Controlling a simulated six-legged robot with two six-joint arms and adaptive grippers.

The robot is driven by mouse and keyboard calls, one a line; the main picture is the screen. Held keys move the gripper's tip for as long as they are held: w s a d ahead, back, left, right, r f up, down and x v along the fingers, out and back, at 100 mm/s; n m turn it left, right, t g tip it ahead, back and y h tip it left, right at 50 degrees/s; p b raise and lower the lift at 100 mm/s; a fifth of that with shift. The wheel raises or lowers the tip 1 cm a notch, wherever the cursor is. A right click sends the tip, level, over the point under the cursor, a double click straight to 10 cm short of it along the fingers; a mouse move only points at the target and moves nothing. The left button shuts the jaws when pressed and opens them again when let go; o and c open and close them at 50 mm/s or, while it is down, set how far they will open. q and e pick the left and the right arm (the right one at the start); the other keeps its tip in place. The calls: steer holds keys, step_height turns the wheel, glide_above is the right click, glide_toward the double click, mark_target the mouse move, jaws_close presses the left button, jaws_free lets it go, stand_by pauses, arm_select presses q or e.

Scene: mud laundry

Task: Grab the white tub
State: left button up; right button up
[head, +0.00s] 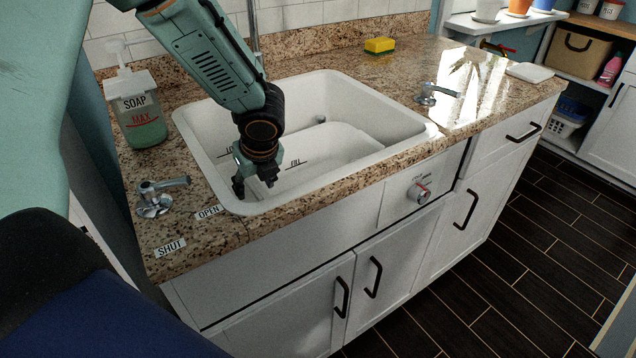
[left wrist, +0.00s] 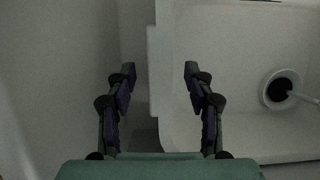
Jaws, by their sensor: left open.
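The white tub (head: 338,148) sits inside the white sink (head: 398,118), in its front part, with a FILL line marked on its inner wall. My left gripper (head: 255,187) points down at the front left of the sink, beside the tub's left part, which my arm partly hides. The left wrist view shows this gripper (left wrist: 159,72) open, with a white edge running between its fingers and nothing clamped. I cannot tell whether the fingers touch that edge. My right gripper is not in view.
A soap bottle (head: 137,108) stands left of the sink. The right countertop is mostly clear.

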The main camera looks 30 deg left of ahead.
arm_select(q)
steer(key=shift+w+d, duration=0.1)
jaws_close()
stand_by(0.5)
